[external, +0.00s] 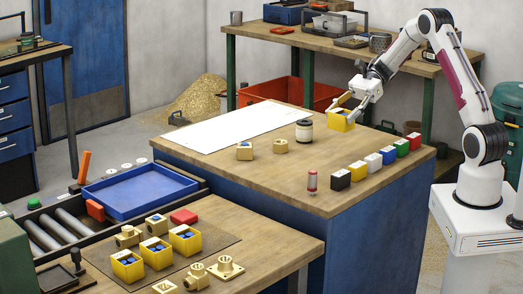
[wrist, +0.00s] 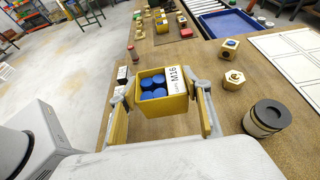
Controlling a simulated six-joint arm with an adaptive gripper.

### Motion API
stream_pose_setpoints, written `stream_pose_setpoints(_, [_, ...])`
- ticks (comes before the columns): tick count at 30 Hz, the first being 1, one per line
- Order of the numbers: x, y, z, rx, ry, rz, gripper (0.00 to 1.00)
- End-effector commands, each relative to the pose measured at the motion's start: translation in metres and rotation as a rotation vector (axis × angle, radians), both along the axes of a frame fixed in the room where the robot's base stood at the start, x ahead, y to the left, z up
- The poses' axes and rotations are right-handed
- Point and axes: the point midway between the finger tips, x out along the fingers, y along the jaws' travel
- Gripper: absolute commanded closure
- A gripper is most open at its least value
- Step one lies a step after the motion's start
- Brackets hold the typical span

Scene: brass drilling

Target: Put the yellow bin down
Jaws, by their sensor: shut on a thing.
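The yellow bin (external: 340,120) is held by my gripper (external: 352,96) over the far right part of the wooden workbench top (external: 250,185). In the wrist view the yellow bin (wrist: 158,122) sits between the two fingers of my gripper (wrist: 160,105), which is shut on its sides. The bin holds several blue round-topped pieces (wrist: 153,88) and has a white label reading M16. It looks roughly upright. I cannot tell whether its base touches the bench.
A row of several coloured blocks (external: 374,161) lines the right edge. A white sheet (external: 230,127) covers the back left. A red-capped cylinder (external: 312,181) stands near the front edge.

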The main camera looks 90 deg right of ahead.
Motion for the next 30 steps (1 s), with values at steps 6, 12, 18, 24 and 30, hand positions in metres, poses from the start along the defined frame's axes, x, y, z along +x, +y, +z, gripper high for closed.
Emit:
stream_pose_setpoints(6, [0.0, 0.0, -0.017, 0.003, 0.001, -0.001, 0.78])
stream_pose_setpoints(12, [0.0, 0.0, -0.045, 0.004, 0.001, -0.001, 0.78])
stream_pose_setpoints(18, [0.0, 0.0, -0.061, 0.002, 0.001, -0.001, 0.78])
stream_pose_setpoints(24, [0.0, 0.0, -0.062, 0.0, 0.0, -0.001, 0.78])
stream_pose_setpoints(30, [0.0, 0.0, -0.064, 0.001, 0.0, 0.0, 0.78])
